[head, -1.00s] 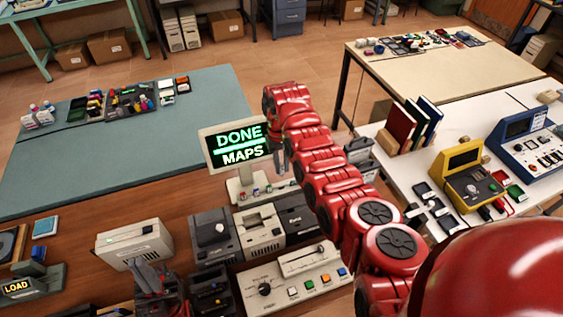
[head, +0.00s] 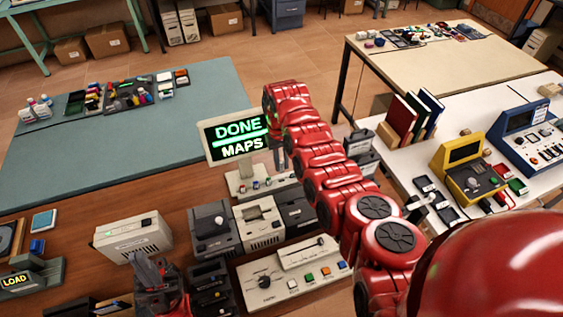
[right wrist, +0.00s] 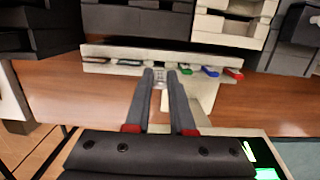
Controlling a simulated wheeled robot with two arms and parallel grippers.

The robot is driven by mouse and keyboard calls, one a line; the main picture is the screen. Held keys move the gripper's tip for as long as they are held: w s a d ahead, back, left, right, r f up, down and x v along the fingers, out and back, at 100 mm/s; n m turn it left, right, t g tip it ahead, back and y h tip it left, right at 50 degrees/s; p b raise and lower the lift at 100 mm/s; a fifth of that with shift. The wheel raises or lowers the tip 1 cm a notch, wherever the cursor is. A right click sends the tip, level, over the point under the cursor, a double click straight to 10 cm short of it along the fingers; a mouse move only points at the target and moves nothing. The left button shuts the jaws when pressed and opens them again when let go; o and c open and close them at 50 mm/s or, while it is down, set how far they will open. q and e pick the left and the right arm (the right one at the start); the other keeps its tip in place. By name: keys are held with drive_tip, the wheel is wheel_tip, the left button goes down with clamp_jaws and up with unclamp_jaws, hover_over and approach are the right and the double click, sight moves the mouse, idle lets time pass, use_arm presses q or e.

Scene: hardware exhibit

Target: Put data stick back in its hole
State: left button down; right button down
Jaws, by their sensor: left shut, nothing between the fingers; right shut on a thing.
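The empty hole cannot be made out. My left gripper (head: 148,268) is shut and empty at lower left.
The display (head: 237,138) reads DONE and MAPS. Grey and beige machines (head: 262,222) and a control panel (head: 295,272) crowd the brown desk. A beige box (head: 133,237) stands beside my left gripper. The teal table (head: 120,150) is mostly clear.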

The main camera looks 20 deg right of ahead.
drive_tip(key=shift+f, duration=0.15)
drive_tip(key=shift+f+b, duration=0.15)
drive_tip(key=shift+b, duration=0.25)
drive_tip(key=shift+f, duration=0.1)
idle(0.5)
drive_tip(key=shift+f+b, duration=0.15)
drive_tip(key=shift+b, duration=0.2)
drive_tip(key=shift+f, duration=0.1)
idle(0.4)
